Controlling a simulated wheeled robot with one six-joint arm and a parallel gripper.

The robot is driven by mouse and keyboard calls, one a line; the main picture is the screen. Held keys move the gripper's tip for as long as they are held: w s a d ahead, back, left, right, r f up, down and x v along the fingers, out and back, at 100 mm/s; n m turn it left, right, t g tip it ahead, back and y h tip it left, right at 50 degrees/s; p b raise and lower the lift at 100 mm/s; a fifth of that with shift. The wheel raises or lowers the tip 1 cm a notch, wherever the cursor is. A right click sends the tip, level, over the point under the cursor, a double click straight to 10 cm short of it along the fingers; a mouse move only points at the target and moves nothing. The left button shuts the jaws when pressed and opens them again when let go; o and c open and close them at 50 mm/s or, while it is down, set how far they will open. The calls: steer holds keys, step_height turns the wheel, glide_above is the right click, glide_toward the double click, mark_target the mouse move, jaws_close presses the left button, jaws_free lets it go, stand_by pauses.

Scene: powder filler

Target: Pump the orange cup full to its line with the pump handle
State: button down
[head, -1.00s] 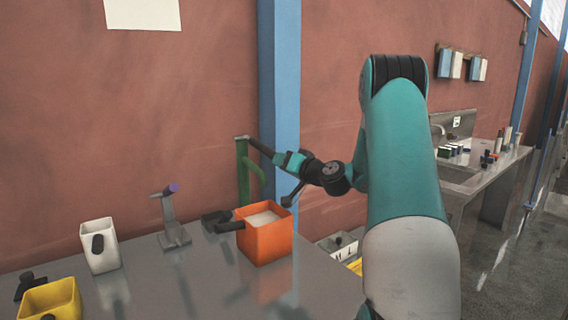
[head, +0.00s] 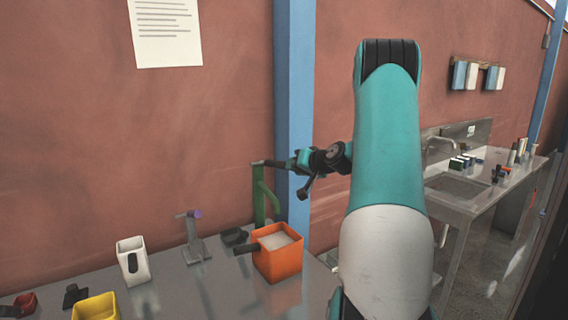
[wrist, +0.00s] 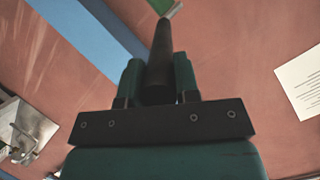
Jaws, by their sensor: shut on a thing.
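The orange cup (head: 279,264) stands upright on the grey bench beneath the green pump (head: 259,195), its black handle pointing left. Pale powder (head: 275,241) shows inside it, a little below the rim; I cannot make out the line. The dark pump handle (head: 275,163) runs from the top of the green pump to my gripper (head: 292,162). My gripper is shut on the pump handle, above and just right of the cup. In the wrist view, the handle (wrist: 159,62) lies between the two fingers of my gripper (wrist: 158,75).
A white cup (head: 132,262), a yellow container (head: 97,308) and a small metal stand with a purple tip (head: 193,238) are on the bench to the left. A blue post (head: 294,110) rises behind the pump. A sink counter (head: 465,190) stands at the right.

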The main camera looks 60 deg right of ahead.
steer(key=shift+w+d+r+g+y+p, duration=0.15)
steer(key=shift+r+g+p, duration=0.15)
steer(key=shift+r+p, duration=0.3)
steer(key=shift+w+r+g+y+p, duration=0.15)
steer(key=shift+r+g+p, duration=0.15)
steer(key=shift+r+p, duration=0.3)
steer(key=shift+w+d+r+g+p, duration=0.15)
steer(key=shift+r+g+p, duration=0.15)
steer(key=shift+r+p, duration=0.3)
steer(key=c, duration=0.8)
jaws_free()
steer(key=shift+c, duration=0.2)
steer(key=shift+s+a, duration=0.1)
steer(key=shift+s, duration=0.05)
steer(key=b+v, duration=0.6)
steer(key=v, duration=1.1)
